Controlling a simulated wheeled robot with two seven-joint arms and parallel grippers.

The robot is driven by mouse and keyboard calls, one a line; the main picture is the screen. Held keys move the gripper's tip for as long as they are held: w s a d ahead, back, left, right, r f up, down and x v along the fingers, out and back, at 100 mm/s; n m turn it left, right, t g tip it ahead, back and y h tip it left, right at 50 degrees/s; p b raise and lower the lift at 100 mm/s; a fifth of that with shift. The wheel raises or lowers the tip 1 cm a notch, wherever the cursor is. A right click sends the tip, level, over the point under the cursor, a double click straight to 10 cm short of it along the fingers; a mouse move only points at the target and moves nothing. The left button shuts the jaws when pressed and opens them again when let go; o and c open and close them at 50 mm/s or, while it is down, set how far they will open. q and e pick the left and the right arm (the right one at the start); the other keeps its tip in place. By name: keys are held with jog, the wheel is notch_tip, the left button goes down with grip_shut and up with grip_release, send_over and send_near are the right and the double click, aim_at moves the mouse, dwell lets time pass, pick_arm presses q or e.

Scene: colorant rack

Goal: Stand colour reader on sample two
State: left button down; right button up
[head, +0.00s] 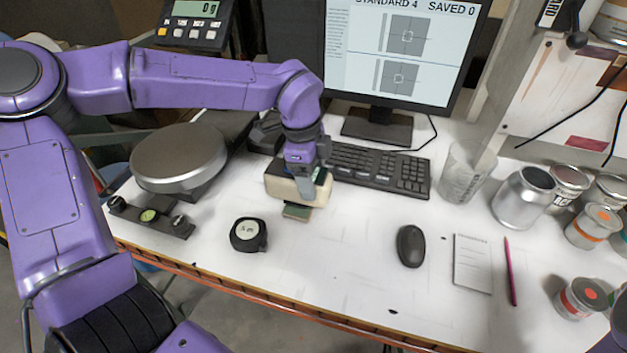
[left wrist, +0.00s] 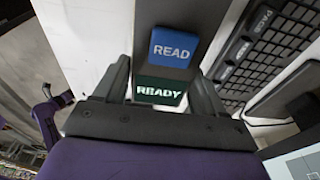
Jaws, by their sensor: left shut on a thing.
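The colour reader (head: 283,188) is a cream and black block. My left gripper (head: 305,183) is shut on it from above, near the front of the keyboard. In the left wrist view, a blue READ button (left wrist: 172,47) and a green READY display (left wrist: 160,91) show on the reader by the fingers of my left gripper (left wrist: 162,95). A small greenish piece (head: 297,212) shows under the reader's front edge; I cannot tell whether they touch. A dark bar with several round pieces (head: 150,217) lies at the left; no sample numbers are readable. My right gripper is out of view.
A round metal scale plate (head: 180,158) stands at the left, and a tape measure (head: 248,235) lies in front. The keyboard (head: 380,170) and monitor (head: 400,50) are behind. A mouse (head: 410,246), notepad (head: 473,263) and several cans (head: 523,196) are right. The front middle is clear.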

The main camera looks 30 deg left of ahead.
pick_arm(q)
notch_tip(320, 180, down, 3)
jog(key=shift+r, duration=0.1)
jog(key=shift+f, duration=0.3)
jog(key=shift+c, duration=0.4)
grip_release()
jog(key=shift+r, duration=0.1)
jog(key=shift+s, duration=0.1)
jog(key=shift+r, duration=0.7)
jog(key=r, duration=0.3)
jog(key=a+r+b, duration=0.1)
jog(key=r, duration=0.7)
jog(key=shift+s+a, duration=0.25)
jog(key=shift+a, duration=0.1)
jog(key=shift+f, duration=0.1)
